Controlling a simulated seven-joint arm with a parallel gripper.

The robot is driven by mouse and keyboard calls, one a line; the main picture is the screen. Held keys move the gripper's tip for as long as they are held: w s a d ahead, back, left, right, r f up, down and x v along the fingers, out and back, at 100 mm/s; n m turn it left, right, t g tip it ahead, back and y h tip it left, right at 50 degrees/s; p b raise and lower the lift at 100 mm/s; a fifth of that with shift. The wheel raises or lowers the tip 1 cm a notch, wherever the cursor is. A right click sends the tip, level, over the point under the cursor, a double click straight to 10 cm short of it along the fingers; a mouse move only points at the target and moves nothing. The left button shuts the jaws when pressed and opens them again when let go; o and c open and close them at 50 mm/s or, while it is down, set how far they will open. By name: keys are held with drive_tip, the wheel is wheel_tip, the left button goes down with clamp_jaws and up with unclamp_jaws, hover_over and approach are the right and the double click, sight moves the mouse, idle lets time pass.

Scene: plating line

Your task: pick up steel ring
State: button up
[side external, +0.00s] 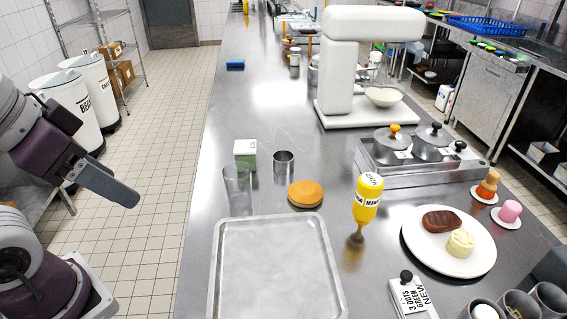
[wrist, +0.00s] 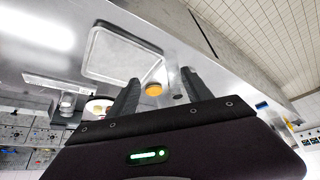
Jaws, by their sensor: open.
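The steel ring (side external: 284,163) is a short, shiny, open-topped metal cylinder. It stands upright on the steel counter (side external: 238,115), behind the orange disc and to the right of a small green-and-white box. My gripper (side external: 124,194) is at the left, out over the floor beside the counter, well apart from the ring. In the wrist view my gripper (wrist: 160,77) shows two dark fingers spread apart with nothing held between them. I cannot clearly make out the ring in the wrist view.
A clear glass (side external: 238,188), the green-and-white box (side external: 245,153) and the orange disc (side external: 305,194) stand close around the ring. An empty tray (side external: 216,262) lies in front. A yellow mustard bottle (side external: 367,198), a burner unit (side external: 400,178) and a plate (side external: 478,264) are right.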

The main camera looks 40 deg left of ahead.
drive_tip(key=o, duration=0.3)
